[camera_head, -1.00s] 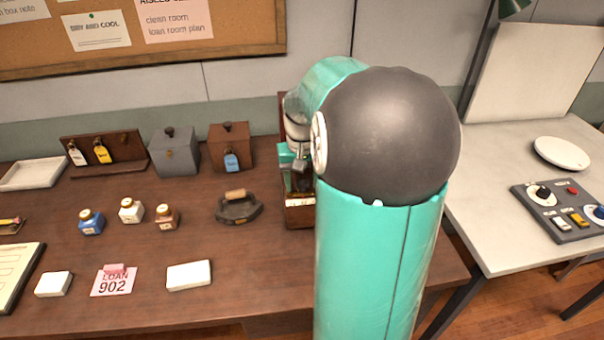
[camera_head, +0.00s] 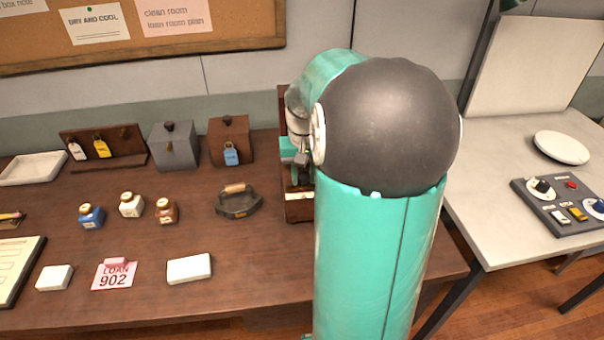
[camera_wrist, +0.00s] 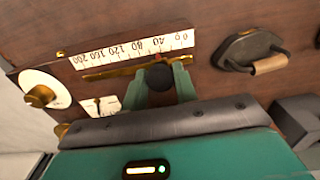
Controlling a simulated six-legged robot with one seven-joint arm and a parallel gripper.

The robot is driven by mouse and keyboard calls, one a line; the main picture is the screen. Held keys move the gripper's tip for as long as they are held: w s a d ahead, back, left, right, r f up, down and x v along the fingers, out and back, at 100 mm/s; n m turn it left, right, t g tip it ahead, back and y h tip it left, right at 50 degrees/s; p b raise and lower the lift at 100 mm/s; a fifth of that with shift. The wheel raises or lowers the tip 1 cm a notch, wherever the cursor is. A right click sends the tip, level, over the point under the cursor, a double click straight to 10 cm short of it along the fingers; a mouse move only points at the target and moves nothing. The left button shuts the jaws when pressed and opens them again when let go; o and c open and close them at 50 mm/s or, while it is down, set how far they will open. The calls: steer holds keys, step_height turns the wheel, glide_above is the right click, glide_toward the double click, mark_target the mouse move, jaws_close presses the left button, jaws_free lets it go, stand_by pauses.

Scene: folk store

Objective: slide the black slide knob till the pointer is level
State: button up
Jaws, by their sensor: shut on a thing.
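In the wrist view the black slide knob (camera_wrist: 159,77) sits at a slot under a white number scale (camera_wrist: 135,48). It stands near the 40 mark, toward the low-number end. My gripper (camera_wrist: 161,84) is shut on the knob, with a green finger on either side. A small white dial face with a dark pointer (camera_wrist: 101,106) shows left of the fingers; the dial is partly covered, and I cannot tell whether the pointer is level. In the head view my gripper (camera_head: 301,158) is at the wooden slide device (camera_head: 297,212), and my arm hides most of both.
A brass knob (camera_wrist: 40,95) on a white disc is beside the scale. A flat iron (camera_head: 238,202) stands close left of the device. Boxes and ink bottles are farther left. A grey control panel (camera_head: 560,220) is on the pale table at right.

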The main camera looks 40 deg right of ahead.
steer(key=shift+s+d, duration=0.65)
steer(key=shift+d, duration=0.35)
steer(key=o, duration=0.8)
step_height(320, 180, up, 7)
stand_by(0.5)
stand_by(0.5)
